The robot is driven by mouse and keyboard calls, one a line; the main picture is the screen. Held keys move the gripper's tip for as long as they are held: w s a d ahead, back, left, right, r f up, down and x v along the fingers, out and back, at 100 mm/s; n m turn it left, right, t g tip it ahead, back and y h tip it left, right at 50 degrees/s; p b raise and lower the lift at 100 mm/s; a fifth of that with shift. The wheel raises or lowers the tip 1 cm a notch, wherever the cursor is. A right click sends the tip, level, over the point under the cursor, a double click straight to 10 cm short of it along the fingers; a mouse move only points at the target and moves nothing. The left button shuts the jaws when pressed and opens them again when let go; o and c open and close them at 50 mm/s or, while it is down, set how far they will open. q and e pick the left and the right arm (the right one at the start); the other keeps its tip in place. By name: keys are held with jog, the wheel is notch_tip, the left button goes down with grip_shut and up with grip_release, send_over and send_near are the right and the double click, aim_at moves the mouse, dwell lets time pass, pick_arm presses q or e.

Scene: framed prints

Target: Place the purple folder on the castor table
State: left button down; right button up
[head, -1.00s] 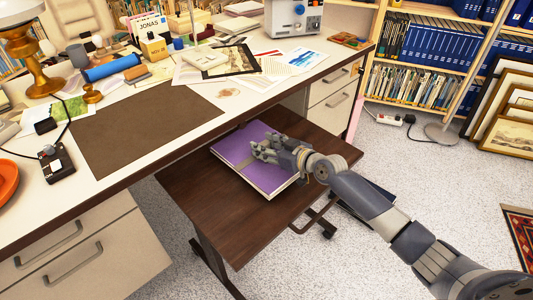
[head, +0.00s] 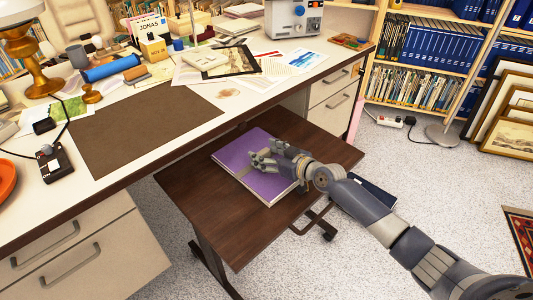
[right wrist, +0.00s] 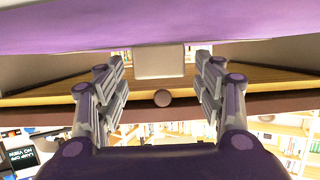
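The purple folder (head: 248,148) lies flat on the dark brown castor table (head: 217,222), toward its far right part. My right gripper (head: 257,165) is over the folder's right half, its fingers pointing left across the cover. In the right wrist view, the gripper's two fingers (right wrist: 161,95) are apart with nothing held between them. A purple surface (right wrist: 160,28) spans the top of that view, close to the fingers. From the head view I cannot tell whether the fingers touch the cover. My left gripper is not in view.
The white desk (head: 200,138) with a brown mat (head: 140,130) and papers overhangs the castor table's far side. A dark blue flat object (head: 377,192) shows low beyond my arm. Framed prints (head: 505,115) lean at the right. The table's near left part is bare.

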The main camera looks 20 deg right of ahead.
jog(key=shift+r, duration=0.1)
jog(key=p+v, duration=0.2)
jog(key=v, duration=1)
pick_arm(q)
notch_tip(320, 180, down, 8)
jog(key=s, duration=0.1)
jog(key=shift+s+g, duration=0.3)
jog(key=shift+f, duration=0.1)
